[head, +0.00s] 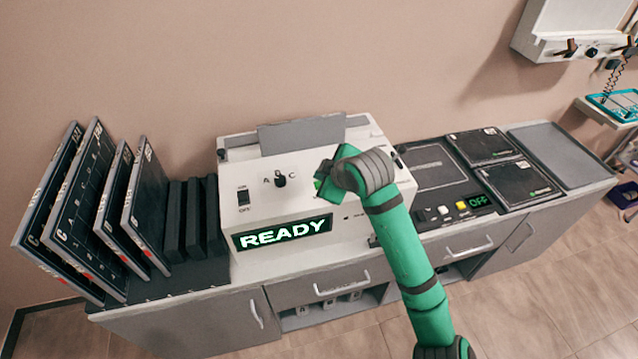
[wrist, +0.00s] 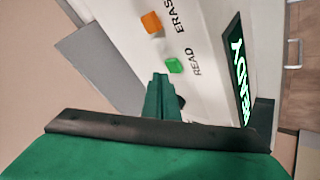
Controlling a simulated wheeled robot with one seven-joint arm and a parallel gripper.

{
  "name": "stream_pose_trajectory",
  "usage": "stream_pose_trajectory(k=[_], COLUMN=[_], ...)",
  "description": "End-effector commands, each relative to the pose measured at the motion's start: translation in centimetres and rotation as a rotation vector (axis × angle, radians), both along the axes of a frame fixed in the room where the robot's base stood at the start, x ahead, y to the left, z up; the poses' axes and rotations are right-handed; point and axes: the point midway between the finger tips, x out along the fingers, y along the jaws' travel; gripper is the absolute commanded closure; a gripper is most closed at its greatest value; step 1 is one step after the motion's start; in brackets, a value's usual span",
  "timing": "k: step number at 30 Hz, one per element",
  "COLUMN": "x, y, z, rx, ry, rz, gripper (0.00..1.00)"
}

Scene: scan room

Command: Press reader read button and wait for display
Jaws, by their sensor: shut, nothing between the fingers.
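The reader (head: 300,215) is a white box on the cabinet top. Its display (head: 283,234) is lit and says READY; part of it shows in the wrist view (wrist: 240,75). The green read button (wrist: 175,66), labelled READ, is on the reader's panel in the wrist view, with an orange button (wrist: 151,22) labelled ERASE beside it. In the head view my arm covers much of this area. My gripper (wrist: 160,78) is shut and empty, its fingertips just beside the green button. I cannot tell whether they touch it.
A dial (head: 281,179) and an on/off switch (head: 243,197) sit left on the panel. Several dark cassettes (head: 83,210) stand in a rack at left. At right are dark plates (head: 518,181), a small unit with an OFF display (head: 478,202), and a grey tray (head: 565,155).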

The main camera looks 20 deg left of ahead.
Motion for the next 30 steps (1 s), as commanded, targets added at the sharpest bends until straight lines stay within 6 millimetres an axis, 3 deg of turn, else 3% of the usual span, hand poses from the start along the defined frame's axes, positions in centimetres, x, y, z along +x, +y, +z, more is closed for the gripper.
stream_pose_trajectory(k=[30], x=[0.0], y=[0.0], z=[-1.1], rx=[0.000], ry=[0.000], rz=[0.000], gripper=[1.00])
